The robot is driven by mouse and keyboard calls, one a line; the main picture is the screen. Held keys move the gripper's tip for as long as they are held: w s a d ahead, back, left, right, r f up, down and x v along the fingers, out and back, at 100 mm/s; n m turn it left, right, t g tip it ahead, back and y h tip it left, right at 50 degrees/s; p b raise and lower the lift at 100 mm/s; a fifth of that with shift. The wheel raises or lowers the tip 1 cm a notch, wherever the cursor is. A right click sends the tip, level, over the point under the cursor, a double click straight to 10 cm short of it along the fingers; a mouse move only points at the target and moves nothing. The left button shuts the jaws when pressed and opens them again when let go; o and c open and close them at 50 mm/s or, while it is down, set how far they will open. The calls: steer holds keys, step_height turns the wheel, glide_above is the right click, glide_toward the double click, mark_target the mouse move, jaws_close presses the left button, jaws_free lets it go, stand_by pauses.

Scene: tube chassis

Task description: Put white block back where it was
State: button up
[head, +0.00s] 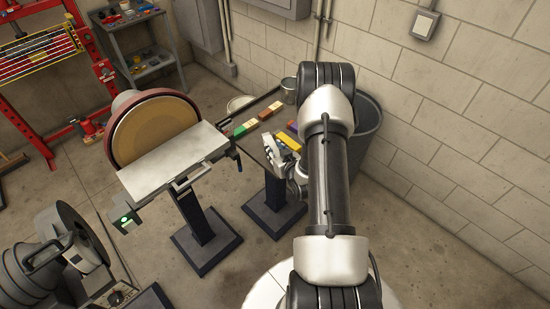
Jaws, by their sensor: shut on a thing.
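My gripper (276,152) is over the near end of a narrow dark bench, right of the disc sander, and is partly hidden by my own arm. It is shut on a small pale piece that looks like the white block (267,142). The fingers hide part of it, so its outline is unclear. A yellow block (289,141) shows just beyond the gripper, with a purple block (293,126) behind it. On the bench, a row holds a green block (239,131), a cream block (250,122), a brown block (264,114) and a tan block (275,105).
The disc sander (155,130) with its flat metal table (172,160) stands close left of the bench. A grey bin (367,125) and a small metal can (289,85) stand behind, near the block wall. Open floor lies at lower right.

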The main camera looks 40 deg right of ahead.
steer(key=shift+f+b, duration=0.35)
steer(key=shift+f, duration=1.35)
steer(key=shift+f, duration=0.1)
steer(key=shift+f, duration=0.15)
steer(key=o, duration=1.1)
steer(key=shift+c, duration=0.2)
